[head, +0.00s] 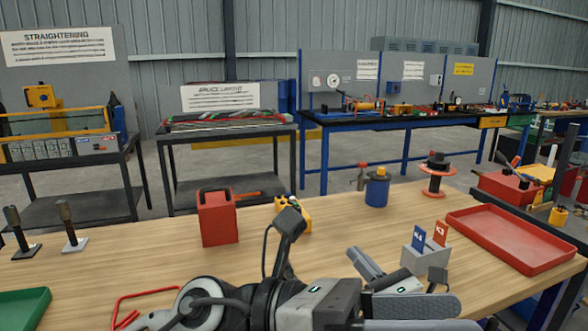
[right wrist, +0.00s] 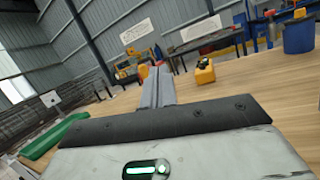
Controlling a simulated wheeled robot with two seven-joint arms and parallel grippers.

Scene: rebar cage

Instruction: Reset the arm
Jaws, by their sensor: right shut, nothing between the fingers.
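My right gripper (head: 356,254) is in the lower middle of the head view, above the wooden bench (head: 335,222), pointing up and left. In the right wrist view its fingers (right wrist: 158,85) lie together, shut and empty. My left gripper (head: 415,314) is at the bottom edge, its dark fingers pointing right, close below the right gripper's body. It is partly cut off, and whether its fingers are apart is unclear. Both grippers are close together and overlap in the picture.

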